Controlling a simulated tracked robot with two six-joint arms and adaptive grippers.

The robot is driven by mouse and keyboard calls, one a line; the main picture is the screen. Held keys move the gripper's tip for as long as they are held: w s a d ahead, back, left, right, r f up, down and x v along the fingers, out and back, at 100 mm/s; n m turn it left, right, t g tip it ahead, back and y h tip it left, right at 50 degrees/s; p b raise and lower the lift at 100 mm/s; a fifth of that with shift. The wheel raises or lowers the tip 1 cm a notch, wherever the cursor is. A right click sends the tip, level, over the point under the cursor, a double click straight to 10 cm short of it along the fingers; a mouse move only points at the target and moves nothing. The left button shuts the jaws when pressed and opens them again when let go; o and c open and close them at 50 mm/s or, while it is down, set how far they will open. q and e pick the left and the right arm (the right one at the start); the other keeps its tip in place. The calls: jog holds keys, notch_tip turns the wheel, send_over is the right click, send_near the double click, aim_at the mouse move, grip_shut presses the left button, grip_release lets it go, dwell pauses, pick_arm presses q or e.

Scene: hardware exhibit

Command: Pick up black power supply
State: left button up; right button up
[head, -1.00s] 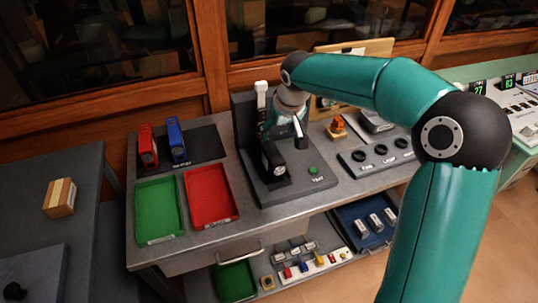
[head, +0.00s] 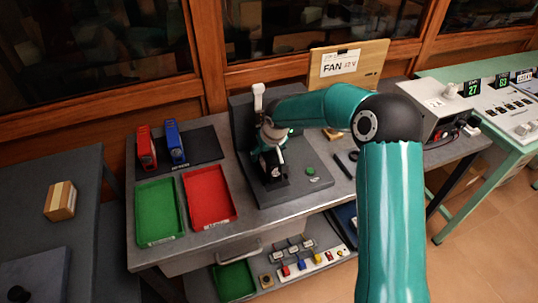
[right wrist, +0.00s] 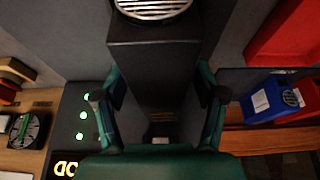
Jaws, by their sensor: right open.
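The black power supply (head: 273,172) stands on the grey test stand in the head view, partly hidden by my right gripper. In the right wrist view a dark box with a round fan grille, apparently the black power supply (right wrist: 152,50), lies between the fingers. My right gripper (head: 268,153) is open and reaches down over it from above. In the right wrist view the gripper (right wrist: 160,98) has one finger on each side of the box, with a visible gap on both sides. Contact cannot be made out. My left gripper is not in view.
A red unit (head: 146,148) and a blue unit (head: 174,141) stand on a black mat. A green tray (head: 158,238) and a red tray (head: 233,217) lie left of the stand. A green button (head: 310,171) is right of it. A FAN sign (head: 340,63) stands behind.

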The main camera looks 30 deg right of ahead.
grip_shut()
jog(key=shift+w+r, duration=0.1)
dwell(0.3)
jog(key=shift+r, duration=0.2)
